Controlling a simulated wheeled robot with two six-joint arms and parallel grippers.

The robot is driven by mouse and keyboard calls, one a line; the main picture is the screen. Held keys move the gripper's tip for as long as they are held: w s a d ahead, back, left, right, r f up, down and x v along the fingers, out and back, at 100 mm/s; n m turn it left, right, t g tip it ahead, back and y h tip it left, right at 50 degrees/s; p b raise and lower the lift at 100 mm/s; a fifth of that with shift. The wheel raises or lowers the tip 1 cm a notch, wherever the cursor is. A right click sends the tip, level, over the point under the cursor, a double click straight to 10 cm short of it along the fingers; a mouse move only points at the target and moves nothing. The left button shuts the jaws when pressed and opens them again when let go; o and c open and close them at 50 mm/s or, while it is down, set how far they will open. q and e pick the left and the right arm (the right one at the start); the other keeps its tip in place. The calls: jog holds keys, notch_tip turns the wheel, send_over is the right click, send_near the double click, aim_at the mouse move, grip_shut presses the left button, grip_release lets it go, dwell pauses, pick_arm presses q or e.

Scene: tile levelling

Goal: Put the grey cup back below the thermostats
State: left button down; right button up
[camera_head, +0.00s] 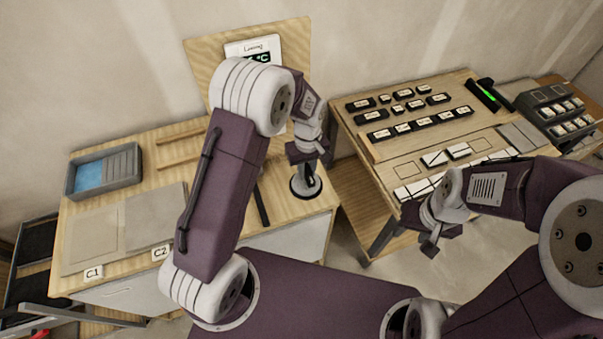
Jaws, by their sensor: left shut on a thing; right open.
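A white thermostat (262,44) with a green display hangs on an upright wooden board (205,52) at the back. My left arm hides the board's lower part. My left gripper (305,158) points down over the right end of the left table and is shut on a dark grey piece with a round, pale-rimmed base (306,188), seemingly the grey cup. The base appears to be at the tabletop; whether it touches is unclear. My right gripper (430,246) is open and empty, in front of the right table.
The left table holds a grey tray with blue inside (104,171), flat grey tiles (153,217) and labels C1 (93,273) and C2 (161,253). A dark bar (261,207) lies left of the base. The right table (352,148) carries several black-and-white blocks.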

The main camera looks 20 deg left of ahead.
pick_arm(q)
jog(key=a, duration=0.1)
jog(key=w+a+f, duration=0.1)
jog(key=w+a, duration=0.1)
jog(key=shift+a+f, duration=0.1)
jog(key=shift+f, duration=0.3)
jog(key=f+p, duration=0.2)
jog(key=f, duration=0.1)
jog(key=shift+d+f, duration=0.3)
jog(key=shift+d, duration=0.05)
jog(key=shift+a+f, duration=0.1)
jog(key=shift+f, duration=0.15)
jog(key=shift+a, duration=0.1)
pick_arm(e)
jog(key=shift+s+a+r, duration=0.1)
jog(key=shift+a+r, duration=0.1)
jog(key=shift+r, duration=0.45)
jog(key=shift+s+a+r, duration=0.1)
jog(key=shift+a+r, duration=0.05)
jog(key=shift+r, duration=0.45)
pick_arm(q)
jog(key=shift+f, duration=0.1)
pick_arm(e)
jog(key=shift+f, duration=0.1)
pick_arm(q)
jog(key=c, duration=1.3)
grip_release()
pick_arm(e)
jog(key=shift+d, duration=0.1)
